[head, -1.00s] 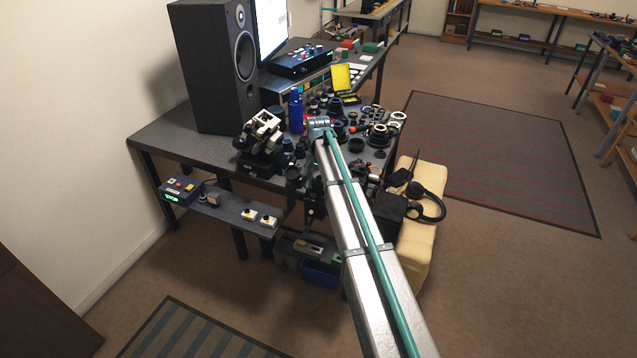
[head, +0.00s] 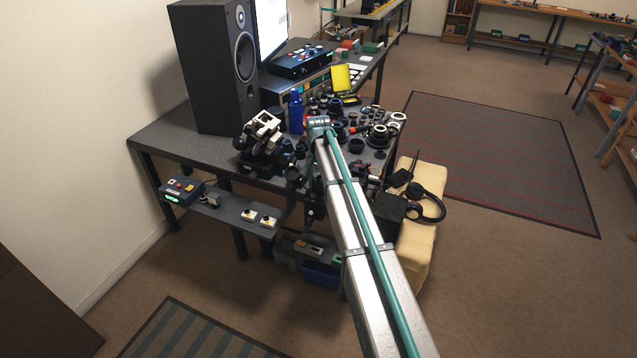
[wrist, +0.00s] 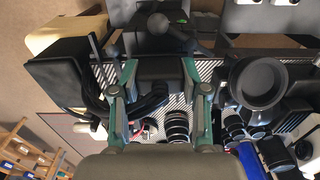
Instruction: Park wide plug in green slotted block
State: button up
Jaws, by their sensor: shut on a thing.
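In the wrist view my gripper (wrist: 160,72) has its two teal fingers closed on a dark, blocky piece (wrist: 160,66), which seems to be the wide plug. Its far side and underside are hidden. In the head view my arm hides the gripper's fingers and the held piece. A small green patch (head: 337,259) shows on the low shelf under the table, beside a blue bin. I cannot tell whether it is the green slotted block, and no slot can be made out.
The dark table (head: 190,135) is crowded with lens parts, a blue bottle (head: 295,114) and a tall speaker (head: 215,65). A black round cup (wrist: 259,82) is close to the right finger in the wrist view. A cream bench (head: 418,240) with headphones (head: 432,203) stands right.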

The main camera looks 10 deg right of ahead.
aim_at(318, 180)
jog(key=shift+r+p, duration=0.35)
jog(key=shift+r, duration=0.25)
dwell(0.6)
jog(key=shift+r+p, duration=1.1)
jog(key=shift+r, duration=1.1)
